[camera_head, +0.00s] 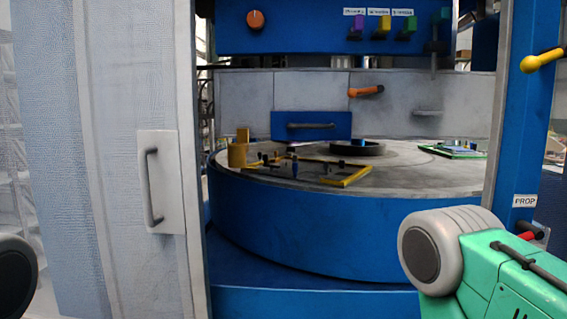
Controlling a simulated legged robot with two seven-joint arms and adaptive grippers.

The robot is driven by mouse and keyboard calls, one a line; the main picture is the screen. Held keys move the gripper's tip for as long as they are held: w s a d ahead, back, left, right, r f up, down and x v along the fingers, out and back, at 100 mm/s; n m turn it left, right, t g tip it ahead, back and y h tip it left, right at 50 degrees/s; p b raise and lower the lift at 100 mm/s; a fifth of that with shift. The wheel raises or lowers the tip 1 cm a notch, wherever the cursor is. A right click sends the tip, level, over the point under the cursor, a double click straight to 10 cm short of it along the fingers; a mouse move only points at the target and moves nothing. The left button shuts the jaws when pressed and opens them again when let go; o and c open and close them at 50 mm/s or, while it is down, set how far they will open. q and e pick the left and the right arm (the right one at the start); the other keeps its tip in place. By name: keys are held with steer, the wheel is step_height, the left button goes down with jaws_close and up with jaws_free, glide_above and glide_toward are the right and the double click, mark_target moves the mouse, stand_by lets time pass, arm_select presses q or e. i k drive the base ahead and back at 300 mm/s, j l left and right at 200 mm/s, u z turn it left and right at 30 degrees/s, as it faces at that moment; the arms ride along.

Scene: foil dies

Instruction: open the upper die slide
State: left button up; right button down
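The blue upper part of the machine (300,38) spans the top of the view. It carries an orange knob (255,19) and small purple (356,24), yellow (379,26) and green (440,17) handles or blocks below and beside white labels. I cannot read the labels well enough to tell which part is the upper die slide. A blue panel with a dark horizontal handle (311,127) sits on the grey back wall, above the round table (400,180). No gripper fingers show; only parts of my arms appear at the lower right and the left edge.
A grey door with a vertical handle (152,186) stands at the left. An orange lever (366,91) is on the back wall. A yellow-edged plate (318,172) lies on the round table. A blue post (525,120) with a yellow lever (541,60) stands at the right.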

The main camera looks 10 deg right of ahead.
mark_target(300, 126)
steer(key=i+j+z, duration=0.15)
steer(key=z, duration=0.25)
steer(key=i+j+z, duration=0.15)
steer(key=z, duration=0.3)
steer(key=i+j+z, duration=0.1)
steer(key=j+z, duration=0.15)
steer(key=z, duration=0.15)
steer(key=i+j+z, duration=0.1)
steer(key=j+z, duration=0.15)
steer(key=z, duration=0.15)
